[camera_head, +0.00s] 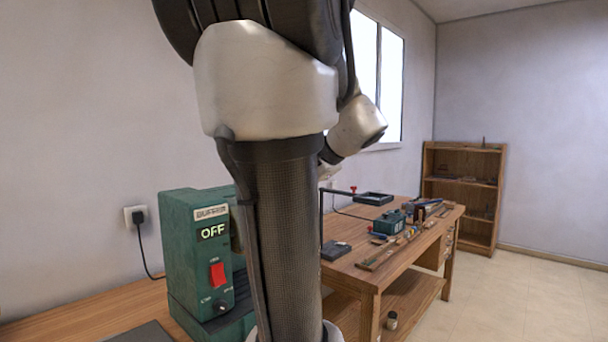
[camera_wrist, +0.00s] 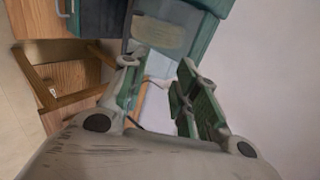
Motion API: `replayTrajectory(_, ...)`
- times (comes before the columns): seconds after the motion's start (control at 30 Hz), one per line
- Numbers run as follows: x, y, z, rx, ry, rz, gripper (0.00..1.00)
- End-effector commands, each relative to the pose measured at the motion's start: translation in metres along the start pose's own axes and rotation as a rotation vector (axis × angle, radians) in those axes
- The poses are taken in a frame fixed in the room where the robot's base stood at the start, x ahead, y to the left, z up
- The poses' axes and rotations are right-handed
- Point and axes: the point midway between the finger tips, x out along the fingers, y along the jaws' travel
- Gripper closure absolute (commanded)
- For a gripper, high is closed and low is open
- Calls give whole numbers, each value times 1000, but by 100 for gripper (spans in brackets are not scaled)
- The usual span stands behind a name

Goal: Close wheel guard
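A green machine (camera_head: 202,255) stands on a wooden bench at the left in the head view, with an "OFF" display, a red switch (camera_head: 217,275) and a black knob. My arm covers its right side. I cannot make out the wheel or its guard there. In the wrist view a teal body (camera_wrist: 178,28) with a dull beige oval patch lies beyond my fingers; I cannot tell which part it is. My gripper (camera_wrist: 160,82) has its two green-padded fingers apart, with no object visible held between them. The gripper's fingertips are not discernible in the head view.
A wooden workbench (camera_head: 345,270) with tools, small boxes and a dark tray (camera_head: 373,198) stands to the right. A wooden shelf (camera_head: 463,210) stands at the back. A plug and cord (camera_head: 138,217) are on the left wall. Open floor lies at the right.

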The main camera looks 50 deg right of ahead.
Motion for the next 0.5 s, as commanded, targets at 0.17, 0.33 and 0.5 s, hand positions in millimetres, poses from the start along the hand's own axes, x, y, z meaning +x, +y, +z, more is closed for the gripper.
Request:
replayTrajectory(0.17,-42,0,-2,2,8,-2,70)
replayTrajectory(0.33,-69,0,-1,2,5,-1,70)
replayTrajectory(0.5,-79,0,0,1,2,0,70)
